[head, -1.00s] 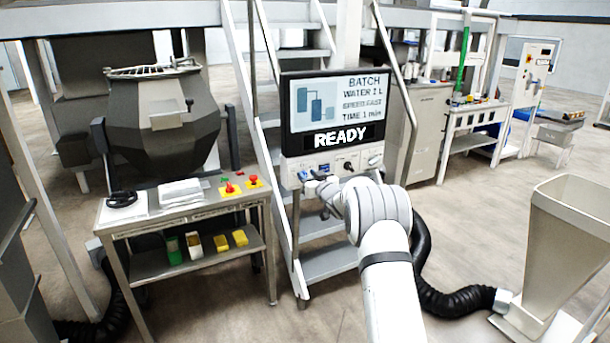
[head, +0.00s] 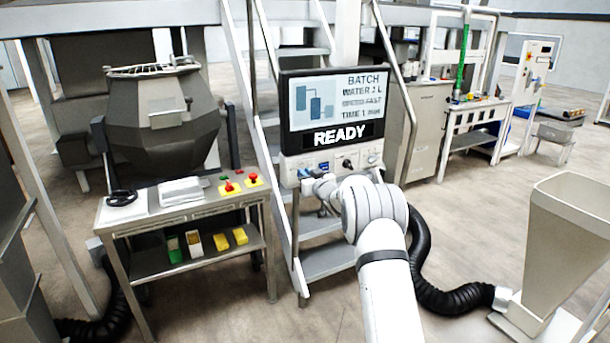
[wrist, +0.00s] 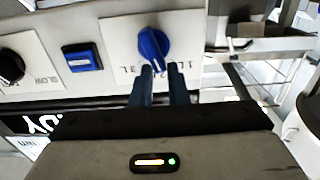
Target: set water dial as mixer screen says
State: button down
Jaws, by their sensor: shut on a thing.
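The mixer screen (head: 335,108) reads BATCH, WATER with a figure in litres that looks like 2 but is blurred, and READY below. The blue water dial (wrist: 153,44) is a knob on a white plate with litre marks; 3L shows to its left and 1L to its right in the wrist view. In the head view the dial (head: 303,174) sits at the left of the panel under the screen. My gripper (wrist: 161,72) is shut on the dial's lower end. The fingers cover part of the marks, so I cannot tell exactly where the dial points.
A blue square button (wrist: 82,58) and a black knob (wrist: 11,67) marked SLOW lie beside the dial on the same panel. A metal stair (head: 325,262) stands under the panel. A steel table (head: 185,222) with red buttons stands at the left.

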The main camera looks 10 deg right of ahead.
jog(key=shift+s+a+f+n+b, duration=0.15)
jog(key=shift+f+n+b, duration=0.1)
jog(key=shift+n+b, duration=1.55)
jog(key=shift+a+f+n+b, duration=0.25)
jog(key=shift+n+b, duration=0.95)
jog(key=shift+b, duration=1.05)
jog(key=shift+s+a+f+n+b, duration=0.1)
jog(key=shift+f+n+b, duration=0.2)
jog(key=shift+n+b, duration=1.5)
jog(key=shift+b, duration=0.3)
jog(key=c, duration=1.5)
grip_release()
jog(key=shift+w+r, duration=0.1)
jog(key=shift+r, duration=0.05)
jog(key=shift+o, duration=0.2)
jog(key=shift+r, duration=0.15)
jog(key=b+v, duration=0.1)
jog(key=v, duration=0.7)
